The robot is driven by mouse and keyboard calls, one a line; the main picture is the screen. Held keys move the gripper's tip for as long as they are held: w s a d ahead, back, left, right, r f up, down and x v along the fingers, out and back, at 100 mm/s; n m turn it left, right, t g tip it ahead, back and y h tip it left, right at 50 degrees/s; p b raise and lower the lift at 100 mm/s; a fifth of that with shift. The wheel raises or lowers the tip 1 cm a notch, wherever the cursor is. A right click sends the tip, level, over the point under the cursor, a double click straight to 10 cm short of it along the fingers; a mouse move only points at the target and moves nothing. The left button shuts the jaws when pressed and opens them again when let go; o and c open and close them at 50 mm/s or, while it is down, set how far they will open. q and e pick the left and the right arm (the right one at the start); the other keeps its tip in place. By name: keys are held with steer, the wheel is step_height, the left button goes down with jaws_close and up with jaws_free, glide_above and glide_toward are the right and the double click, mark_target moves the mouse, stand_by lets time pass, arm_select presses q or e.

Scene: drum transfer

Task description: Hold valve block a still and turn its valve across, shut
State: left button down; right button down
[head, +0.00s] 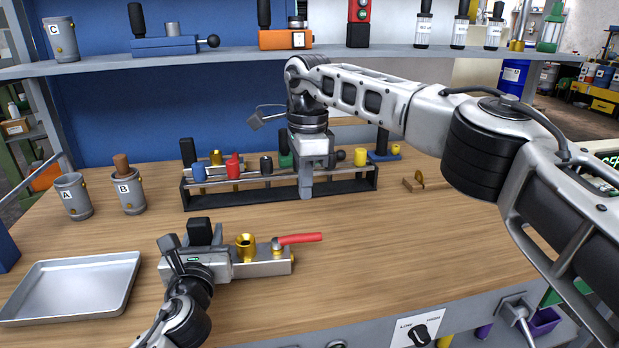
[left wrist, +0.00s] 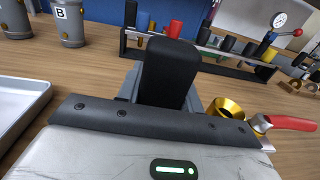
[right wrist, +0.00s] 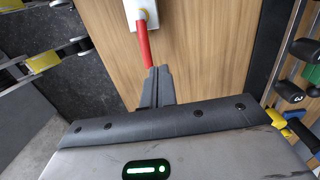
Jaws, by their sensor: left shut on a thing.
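The valve block (head: 262,264) is a silver body on the table, with a brass funnel port (head: 246,246) on top. Its red lever (head: 300,239) points right, along the block's length. My left gripper (head: 204,236) is shut on the block's left end; it also shows in the left wrist view (left wrist: 168,75). No letter on the block is legible. My right gripper (head: 306,188) points down, its fingers together and empty, above and apart from the lever. In the right wrist view the red lever (right wrist: 145,42) lies just past these fingertips (right wrist: 157,78).
A dark rack (head: 230,204) with several coloured pieces stands behind the block. Cans A (head: 74,198) and B (head: 130,192) and a metal tray (head: 75,287) are at the left. A shelf (head: 220,56) crosses above. The table right of the lever is clear.

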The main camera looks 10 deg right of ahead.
mark_target(299, 240)
steer(key=shift+h, duration=0.3)
steer(key=f, duration=0.5)
steer(key=d+f, duration=0.1)
steer(key=f, duration=0.2)
steer(key=shift+w+f, duration=0.2)
steer(key=shift+w, duration=0.05)
steer(key=shift+s, duration=0.15)
steer(key=shift+s, duration=1)
steer(key=shift+s+a, duration=0.25)
steer(key=shift+s, duration=0.9)
